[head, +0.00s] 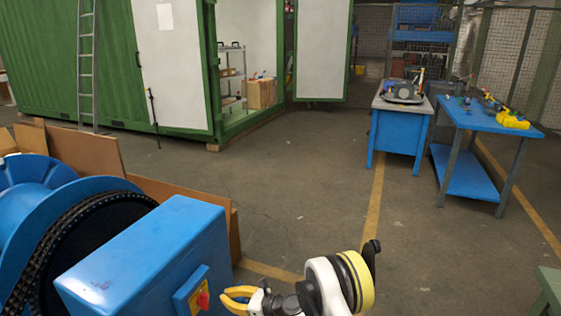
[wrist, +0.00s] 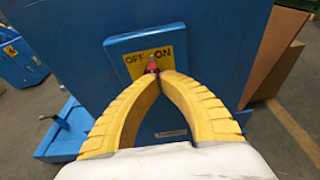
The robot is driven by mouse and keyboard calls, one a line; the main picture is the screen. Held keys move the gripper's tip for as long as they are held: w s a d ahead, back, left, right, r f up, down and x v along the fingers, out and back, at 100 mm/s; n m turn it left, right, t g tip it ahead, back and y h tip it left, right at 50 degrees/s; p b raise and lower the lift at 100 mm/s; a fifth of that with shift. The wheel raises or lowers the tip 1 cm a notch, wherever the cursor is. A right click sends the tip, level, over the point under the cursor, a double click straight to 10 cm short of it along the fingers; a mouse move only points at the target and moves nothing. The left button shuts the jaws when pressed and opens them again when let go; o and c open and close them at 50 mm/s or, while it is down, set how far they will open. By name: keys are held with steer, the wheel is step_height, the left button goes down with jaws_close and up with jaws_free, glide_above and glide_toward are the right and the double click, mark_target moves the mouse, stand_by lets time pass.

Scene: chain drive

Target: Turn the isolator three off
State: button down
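A blue isolator box (head: 150,255) stands at the lower left in the head view. On its face is a yellow plate (wrist: 148,62) marked OFF at left and ON at right. A red handle (head: 202,299) sits on the plate; it also shows in the wrist view (wrist: 152,66), partly hidden by my fingertips. My gripper (head: 224,299) has yellow fingers whose tips are together in front of the handle (wrist: 157,75). In the head view a small gap shows between tips and handle, so they look apart from it. A small label (wrist: 171,133) below is too small to read.
A large blue drum with a black chain (head: 75,240) stands left of the box. Brown boards (head: 90,160) lean behind it. Blue tables (head: 400,135) stand far right. The grey floor (head: 300,190) between is clear.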

mark_target(205, 301)
steer(key=shift+r+x, duration=0.25)
steer(key=shift+x, duration=0.8)
steer(key=shift+r+x, duration=0.25)
steer(key=shift+x, duration=0.75)
steer(key=shift+r+x, duration=0.25)
steer(key=shift+x, duration=0.8)
steer(key=shift+s+a, duration=0.25)
steer(key=shift+a, duration=0.1)
steer(key=shift+s+a+r, duration=0.1)
steer(key=shift+s+a, duration=0.1)
steer(key=shift+s, duration=0.25)
steer(key=shift+s+a, duration=0.1)
steer(key=shift+s, duration=0.1)
steer(key=shift+s+a, duration=0.15)
steer(key=shift+s, duration=0.3)
steer(key=shift+s+a, duration=0.2)
steer(key=shift+s, duration=0.3)
steer(key=shift+f, duration=0.2)
steer(key=shift+s+r, duration=0.1)
steer(key=shift+r, duration=0.1)
steer(key=shift+r, duration=0.15)
